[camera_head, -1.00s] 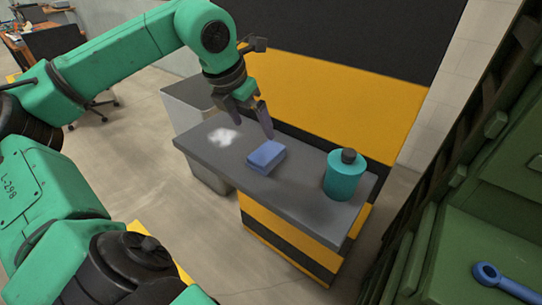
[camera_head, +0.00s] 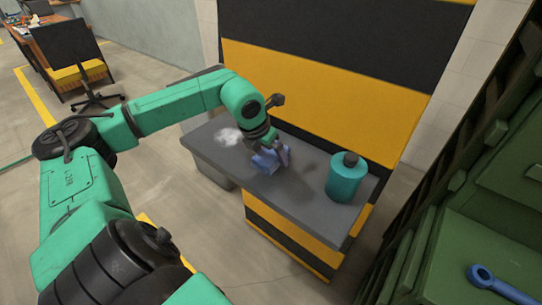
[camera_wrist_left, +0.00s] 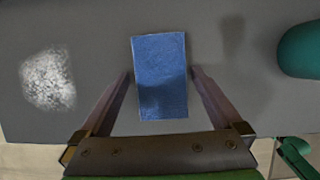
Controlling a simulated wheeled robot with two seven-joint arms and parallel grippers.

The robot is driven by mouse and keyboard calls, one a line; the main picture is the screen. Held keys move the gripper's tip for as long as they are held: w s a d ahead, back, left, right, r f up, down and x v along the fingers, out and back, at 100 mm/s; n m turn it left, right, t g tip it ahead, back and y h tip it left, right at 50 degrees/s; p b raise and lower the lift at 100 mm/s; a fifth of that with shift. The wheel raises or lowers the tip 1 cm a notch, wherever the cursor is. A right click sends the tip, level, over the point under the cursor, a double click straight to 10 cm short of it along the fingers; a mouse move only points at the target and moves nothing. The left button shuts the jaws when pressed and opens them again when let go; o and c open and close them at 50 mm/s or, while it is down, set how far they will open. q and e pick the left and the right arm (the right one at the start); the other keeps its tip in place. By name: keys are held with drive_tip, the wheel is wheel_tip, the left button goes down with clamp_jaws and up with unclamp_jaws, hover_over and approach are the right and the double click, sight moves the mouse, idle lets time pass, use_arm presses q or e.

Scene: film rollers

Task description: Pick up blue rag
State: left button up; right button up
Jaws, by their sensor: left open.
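The blue rag (camera_head: 264,162) is a folded block lying on the grey bench top (camera_head: 310,190). My left gripper (camera_head: 275,153) is down at the rag and hides part of it in the head view. In the left wrist view the rag (camera_wrist_left: 160,75) lies between the two open fingers (camera_wrist_left: 160,78), with a gap on each side. The near end of the rag is between the fingers and its far end sticks out beyond the tips. My right gripper is not in view.
A teal bottle (camera_head: 347,178) with a dark cap stands on the bench to the right. A white powdery patch (camera_head: 228,136) is on the bench to the left. A green cabinet (camera_head: 490,215) with a blue wrench (camera_head: 500,283) is at the right.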

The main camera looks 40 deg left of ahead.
sight(269, 153)
use_arm(q)
drive_tip(key=shift+f, duration=0.2)
drive_tip(key=shift+c, duration=0.3)
drive_tip(key=c, duration=1.1)
drive_tip(key=shift+r, duration=0.25)
wheel_tip(269, 153, up, 20)
drive_tip(key=p, duration=0.6)
